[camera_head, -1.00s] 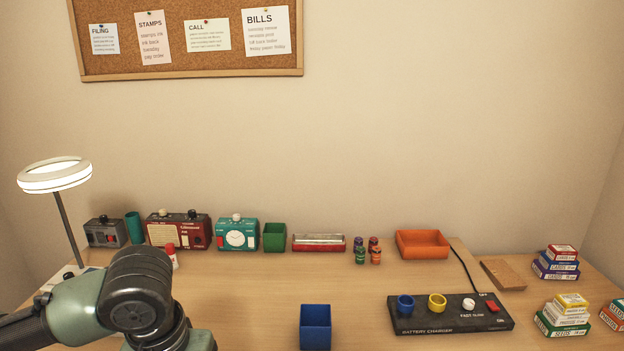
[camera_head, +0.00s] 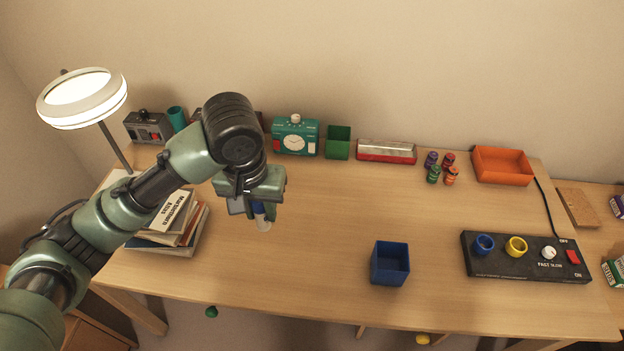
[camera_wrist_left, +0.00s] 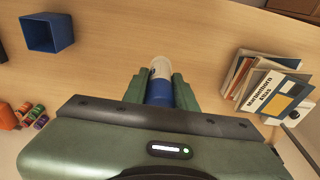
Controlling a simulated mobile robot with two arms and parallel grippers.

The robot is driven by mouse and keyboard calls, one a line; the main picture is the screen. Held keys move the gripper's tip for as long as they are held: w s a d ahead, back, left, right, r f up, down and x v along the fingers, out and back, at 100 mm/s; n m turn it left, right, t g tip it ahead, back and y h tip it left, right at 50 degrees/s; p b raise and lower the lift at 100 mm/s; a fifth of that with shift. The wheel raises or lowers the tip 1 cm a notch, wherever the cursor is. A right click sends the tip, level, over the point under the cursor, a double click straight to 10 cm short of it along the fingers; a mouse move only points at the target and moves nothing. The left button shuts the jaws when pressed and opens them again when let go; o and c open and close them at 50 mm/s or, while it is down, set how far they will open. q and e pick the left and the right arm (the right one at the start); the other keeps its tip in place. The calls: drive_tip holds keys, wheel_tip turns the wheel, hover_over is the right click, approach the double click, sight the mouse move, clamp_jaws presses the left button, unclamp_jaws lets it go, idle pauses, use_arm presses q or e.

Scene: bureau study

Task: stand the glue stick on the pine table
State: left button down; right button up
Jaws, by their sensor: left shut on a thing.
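The glue stick, a blue cylinder with a whitish end, is in my left gripper (camera_head: 251,208). Its pale end (camera_head: 264,224) points down in the head view, and it looks to be above the pine table (camera_head: 310,245). The gripper hides part of it. In the left wrist view the two green fingers close on the blue body of the glue stick (camera_wrist_left: 160,93), with its pale end beyond them. The table area beneath is bare wood. My right gripper is not in view.
Books (camera_head: 172,225) are stacked at left below the ring lamp (camera_head: 82,98). The table's middle is clear.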

use_arm(q)
drive_tip(key=shift+w+a+f, duration=0.1)
drive_tip(key=shift+w+f, duration=0.15)
drive_tip(key=shift+f, duration=0.25)
wheel_tip(320, 180, down, 15)
drive_tip(key=shift+s+r, duration=0.15)
wheel_tip(320, 180, down, 4)
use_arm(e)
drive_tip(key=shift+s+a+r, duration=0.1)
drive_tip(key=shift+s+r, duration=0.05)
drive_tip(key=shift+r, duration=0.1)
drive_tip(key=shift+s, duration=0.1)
use_arm(q)
drive_tip(key=c, duration=1.2)
unclamp_jaws()
drive_tip(key=shift+c, duration=0.2)
drive_tip(key=shift+o, duration=0.6)
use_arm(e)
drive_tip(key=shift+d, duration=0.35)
